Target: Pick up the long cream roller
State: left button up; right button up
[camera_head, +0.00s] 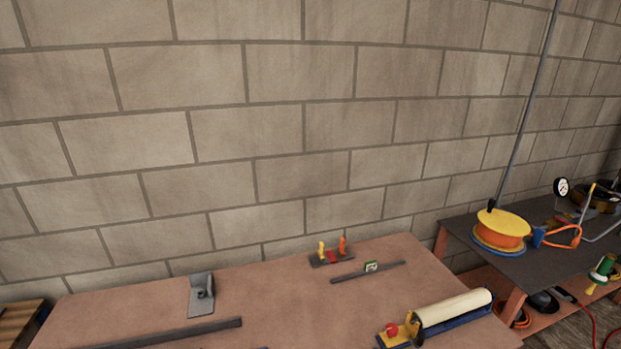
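The long cream roller (453,307) lies on the reddish-brown table (290,295) near its front right corner. It rests along a blue base, with a yellow bracket (411,327) and a red knob (391,329) at its left end. Its right end points up and to the right in the head view. Neither of my grippers shows in the head view, and nothing is seen touching the roller.
A grey angle bracket (201,294), a dark bar (190,332), a thin rod (368,271) and a small plate with yellow and orange pegs (331,256) lie on the table. A dark bench (480,238) with a yellow-orange reel (501,230) stands right. A block wall is behind.

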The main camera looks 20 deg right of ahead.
aim_at(432, 316)
jog(key=z, duration=1.6)
jog(key=u, duration=2.7)
jog(key=z, duration=2.7)
jog(key=u, duration=0.35)
